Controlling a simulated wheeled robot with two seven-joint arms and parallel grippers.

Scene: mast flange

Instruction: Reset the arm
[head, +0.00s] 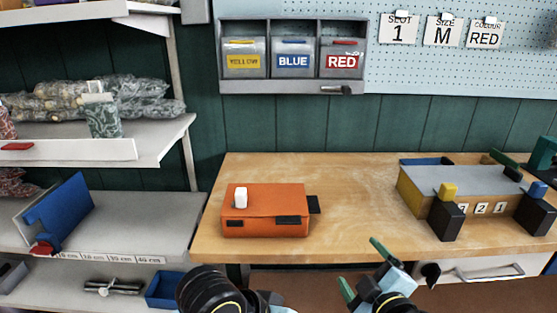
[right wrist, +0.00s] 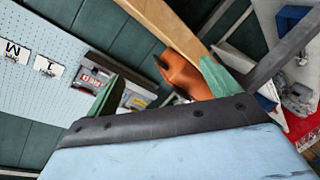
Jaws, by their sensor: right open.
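My right gripper (head: 362,271) shows at the bottom of the head view, just in front of the bench's front edge. Its two green fingers stand apart, with nothing between them. In the right wrist view the green fingers of the right gripper (right wrist: 160,88) are also spread and empty, with the scene tilted behind them. Dark, rounded and light blue parts of my left arm show at the bottom of the head view, but its fingers are not seen.
The wooden bench (head: 350,215) carries an orange box (head: 265,208) and a grey-topped yellow unit (head: 455,185) with dark blocks. Shelves (head: 150,215) stand at left. Labelled bins (head: 292,88) hang on the wall. The bench middle is clear.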

